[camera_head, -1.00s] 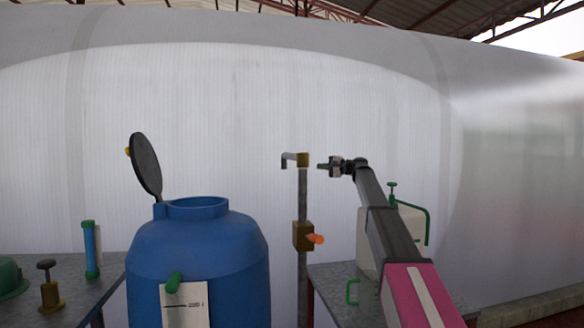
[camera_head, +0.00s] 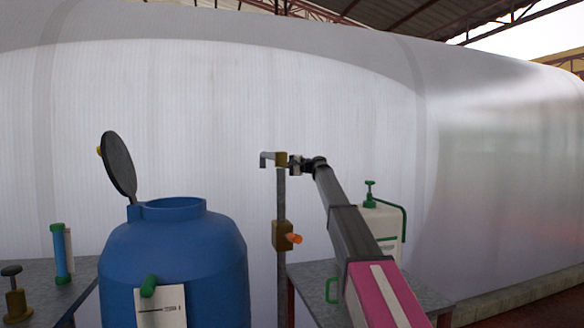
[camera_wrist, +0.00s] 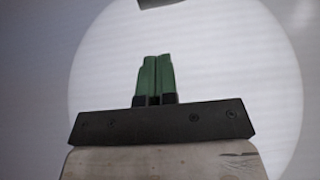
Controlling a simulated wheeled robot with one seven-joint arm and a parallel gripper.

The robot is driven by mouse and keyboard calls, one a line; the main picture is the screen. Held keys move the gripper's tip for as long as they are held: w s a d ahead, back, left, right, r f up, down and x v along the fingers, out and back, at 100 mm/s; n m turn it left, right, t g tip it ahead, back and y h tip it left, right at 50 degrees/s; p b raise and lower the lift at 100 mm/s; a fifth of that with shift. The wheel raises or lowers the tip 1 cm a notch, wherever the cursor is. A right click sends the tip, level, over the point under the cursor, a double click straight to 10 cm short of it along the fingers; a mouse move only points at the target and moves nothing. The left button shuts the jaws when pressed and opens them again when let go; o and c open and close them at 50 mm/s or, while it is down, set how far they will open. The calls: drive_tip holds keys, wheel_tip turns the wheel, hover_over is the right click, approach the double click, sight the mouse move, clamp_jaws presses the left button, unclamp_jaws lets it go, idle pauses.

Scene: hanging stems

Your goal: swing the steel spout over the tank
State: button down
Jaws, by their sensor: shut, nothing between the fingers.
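The steel spout (camera_head: 268,156) is a short grey bent pipe on a brass block (camera_head: 281,160), atop an upright post (camera_head: 281,205). It points left, with its end turned down. In the head view its tip shows right of the blue tank's (camera_head: 175,255) open mouth (camera_head: 174,208). My gripper (camera_head: 291,165) is just right of the brass block; I cannot tell whether they touch. In the wrist view its green fingers (camera_wrist: 155,78) are together, with nothing between them. A dark piece (camera_wrist: 155,3) shows at the top edge there; I cannot tell what it is.
The tank's black lid (camera_head: 119,166) stands open. An orange-tipped valve (camera_head: 290,237) is lower on the post. A white container (camera_head: 380,225) with a green handle stands on the right table, behind my arm. A blue tube (camera_head: 61,251) stands on the left table.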

drive_tip(key=shift+s+a, duration=0.25)
drive_tip(key=shift+a, duration=0.6)
drive_tip(key=shift+s+a, duration=0.2)
drive_tip(key=shift+a, duration=0.65)
drive_tip(key=shift+s+a, duration=0.25)
drive_tip(key=shift+a, duration=0.6)
